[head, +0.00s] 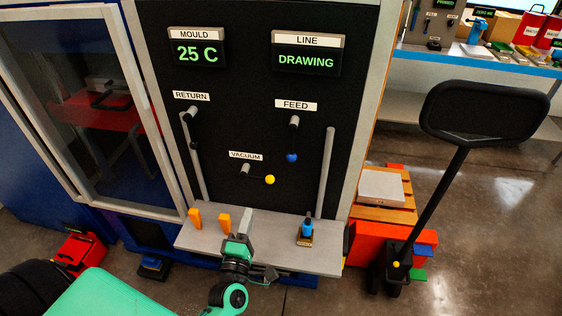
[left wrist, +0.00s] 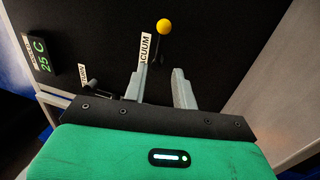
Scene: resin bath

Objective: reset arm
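My left arm comes in from the bottom of the head view, and its gripper (head: 244,220) is over the grey shelf in front of the black panel (head: 225,130). In the left wrist view the two grey fingers of this gripper (left wrist: 160,76) stand apart with nothing held between them. Beyond the fingertips is the vacuum lever with its yellow knob (left wrist: 164,26). In the head view this yellow knob (head: 270,180) is above the gripper, apart from it. My right gripper is not in view.
The panel has a return lever (head: 192,113) and a blue-knobbed feed lever (head: 292,157). Displays read 25 C (head: 198,54) and DRAWING (head: 306,62). The shelf (head: 275,240) bears orange pieces (head: 195,217) and a blue-topped item (head: 307,230). A pallet truck handle (head: 485,112) stands right.

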